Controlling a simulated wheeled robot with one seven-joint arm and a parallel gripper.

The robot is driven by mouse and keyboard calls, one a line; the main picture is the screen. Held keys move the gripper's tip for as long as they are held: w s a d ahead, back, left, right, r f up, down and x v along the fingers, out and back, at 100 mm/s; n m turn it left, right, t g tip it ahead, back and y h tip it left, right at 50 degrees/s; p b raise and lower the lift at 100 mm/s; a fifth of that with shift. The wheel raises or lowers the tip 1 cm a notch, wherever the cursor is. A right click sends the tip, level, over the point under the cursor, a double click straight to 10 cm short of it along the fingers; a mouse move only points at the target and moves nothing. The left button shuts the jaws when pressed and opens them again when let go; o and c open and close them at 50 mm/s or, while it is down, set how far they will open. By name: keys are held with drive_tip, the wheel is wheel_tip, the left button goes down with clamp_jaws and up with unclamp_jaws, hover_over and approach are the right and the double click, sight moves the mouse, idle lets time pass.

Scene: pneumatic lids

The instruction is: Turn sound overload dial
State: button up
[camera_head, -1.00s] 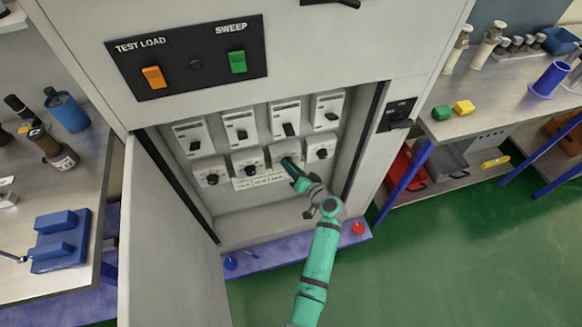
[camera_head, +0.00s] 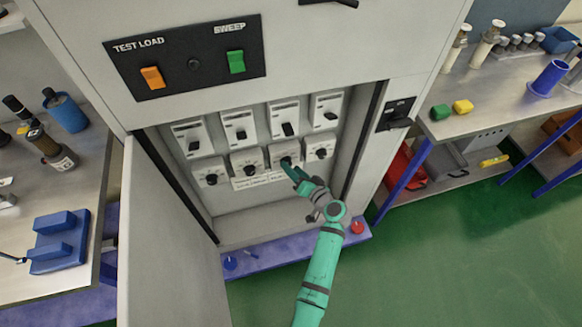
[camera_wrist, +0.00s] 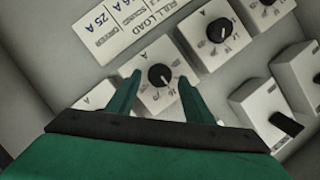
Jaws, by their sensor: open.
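A row of white dial units with black knobs sits low in the open cabinet. The third dial from the left (camera_head: 285,161) is partly behind my gripper (camera_head: 290,171). In the wrist view my gripper (camera_wrist: 160,80) is open, its green fingers on either side of that dial's black knob (camera_wrist: 159,74), with gaps at both sides. I cannot tell whether the fingertips reach the knob's depth. A white plate (camera_wrist: 110,28) beside the dials reads FULL LOAD, with SOUND and DRIVER current values. No readable name shows which dial is the sound one.
Black-levered switch units (camera_head: 240,125) stand above the dials; one shows close in the wrist view (camera_wrist: 270,112). The open door (camera_head: 165,215) bounds the left. A panel (camera_head: 188,58) with orange and green switches is above. The compartment floor is clear.

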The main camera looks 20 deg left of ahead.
drive_tip(key=v, duration=0.8)
drive_tip(key=shift+s+d, duration=0.2)
drive_tip(key=shift+d, duration=0.1)
drive_tip(key=shift+r, duration=0.1)
